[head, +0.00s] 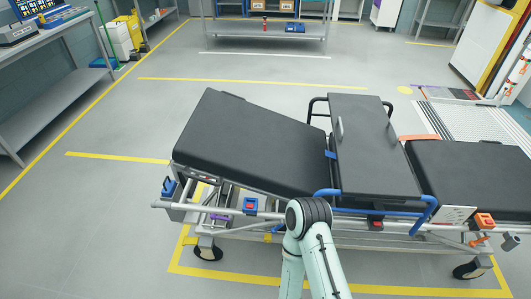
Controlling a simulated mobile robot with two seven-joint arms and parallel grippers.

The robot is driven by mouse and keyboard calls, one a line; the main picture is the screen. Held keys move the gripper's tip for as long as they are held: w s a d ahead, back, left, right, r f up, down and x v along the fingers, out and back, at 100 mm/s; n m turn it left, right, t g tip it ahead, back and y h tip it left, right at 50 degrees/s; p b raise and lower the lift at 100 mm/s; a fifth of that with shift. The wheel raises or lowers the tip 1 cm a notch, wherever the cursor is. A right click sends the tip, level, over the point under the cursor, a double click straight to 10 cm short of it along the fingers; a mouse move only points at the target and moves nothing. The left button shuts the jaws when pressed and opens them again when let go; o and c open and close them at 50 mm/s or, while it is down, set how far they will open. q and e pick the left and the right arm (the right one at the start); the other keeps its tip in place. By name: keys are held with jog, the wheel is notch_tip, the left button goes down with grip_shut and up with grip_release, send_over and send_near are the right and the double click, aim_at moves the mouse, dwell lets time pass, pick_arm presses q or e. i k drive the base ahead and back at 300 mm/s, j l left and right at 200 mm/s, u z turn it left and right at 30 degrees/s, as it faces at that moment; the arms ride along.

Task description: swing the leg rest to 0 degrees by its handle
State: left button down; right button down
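A stretcher with a black pad in sections stands in front of me. Its left pad section (250,143) is tilted, its outer left end raised above the frame (232,209). A blue fitting (169,187) sits at that end. A dark panel (375,150) with a silver grip (340,129) lies across the middle. The right pad section (475,175) looks flat. I cannot tell for sure which section is the leg rest or which part is its handle. One of my arms rises at bottom centre, its dark joint in front of the stretcher's near side. Neither gripper shows.
A blue side rail (385,209) runs along the near side, and a black rail (316,105) stands on the far side. Castors (207,253) rest inside yellow floor lines. A bench (50,105) stands at left, and a ribbed ramp (470,122) at right.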

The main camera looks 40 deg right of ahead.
aim_at(230, 138)
jog(key=z, duration=1.2)
